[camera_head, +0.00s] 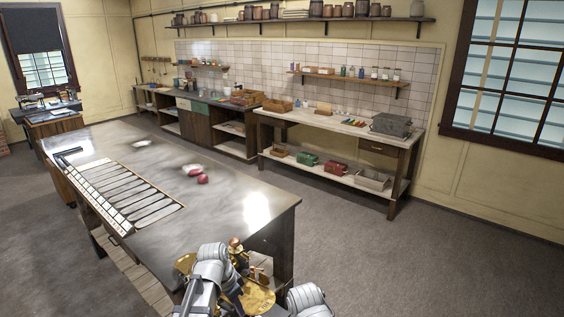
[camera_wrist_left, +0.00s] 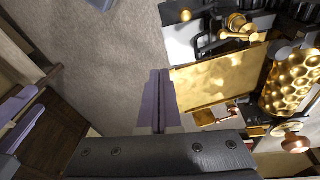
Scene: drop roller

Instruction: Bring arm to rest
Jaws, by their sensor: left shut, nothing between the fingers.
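My left gripper (camera_wrist_left: 160,76) shows in the left wrist view with its two fingers together and nothing between them. The fingers point over the grey floor, close to the left of a brass machine (camera_wrist_left: 222,80) with a flat brass plate and a dimpled roller. They look apart from it, but I cannot judge the depth. In the head view grey links of my arms cover part of the brass machine (camera_head: 258,298) at the bottom. I cannot make out the left fingertips there. My right gripper does not show.
A long metal-topped table (camera_head: 235,205) holds a slotted tray (camera_head: 125,190), red lumps (camera_head: 202,179) and a pale patch or lump. A wooden bench (camera_head: 340,127) with boxes and jars stands along the back wall. The floor (camera_head: 420,250) at right is clear.

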